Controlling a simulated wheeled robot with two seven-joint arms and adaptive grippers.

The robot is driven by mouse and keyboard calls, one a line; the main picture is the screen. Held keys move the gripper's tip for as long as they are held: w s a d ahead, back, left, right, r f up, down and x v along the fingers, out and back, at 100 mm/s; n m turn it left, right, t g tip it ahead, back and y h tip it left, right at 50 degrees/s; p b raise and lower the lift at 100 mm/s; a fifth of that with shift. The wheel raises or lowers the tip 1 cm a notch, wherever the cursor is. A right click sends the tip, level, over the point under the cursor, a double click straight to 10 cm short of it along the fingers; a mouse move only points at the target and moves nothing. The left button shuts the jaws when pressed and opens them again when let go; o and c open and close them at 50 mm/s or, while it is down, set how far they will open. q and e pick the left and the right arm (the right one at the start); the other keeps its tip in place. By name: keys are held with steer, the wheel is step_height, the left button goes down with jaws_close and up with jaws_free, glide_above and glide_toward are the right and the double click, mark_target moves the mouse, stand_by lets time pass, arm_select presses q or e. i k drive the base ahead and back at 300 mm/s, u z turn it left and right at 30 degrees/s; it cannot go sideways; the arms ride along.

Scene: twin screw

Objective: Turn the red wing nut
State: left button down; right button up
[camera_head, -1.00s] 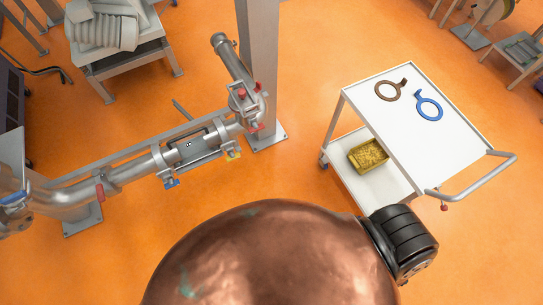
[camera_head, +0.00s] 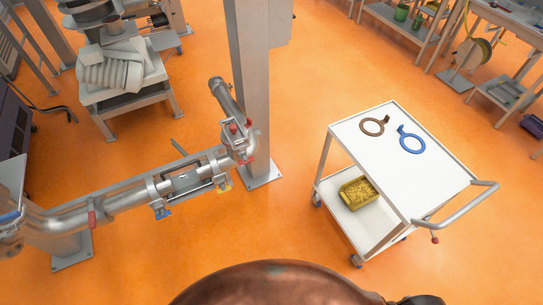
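A silver pipe assembly (camera_head: 125,198) runs from the left edge to the grey post at the centre. Small red parts show on it: one (camera_head: 234,128) on the elbow near the post, one (camera_head: 248,160) just below that, and one (camera_head: 92,219) on the clamp at left. They are too small to tell which is the red wing nut. A blue wing-shaped part (camera_head: 162,213) and a yellow one (camera_head: 224,187) hang under the straight middle section. Neither of my grippers is in view.
A white cart (camera_head: 440,185) at right carries a brown ring tool (camera_head: 374,127) and a blue ring tool (camera_head: 411,141) on top, and a yellow bin (camera_head: 358,192) below. A grey post (camera_head: 259,90) stands behind the pipe. Orange floor (camera_head: 290,225) is clear between pipe and cart.

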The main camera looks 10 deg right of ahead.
mark_target(245, 161)
steer(key=z, duration=0.3)
steer(key=i, duration=0.7)
steer(key=u, duration=2.1)
steer(key=k, duration=0.15)
steer(key=z, duration=0.25)
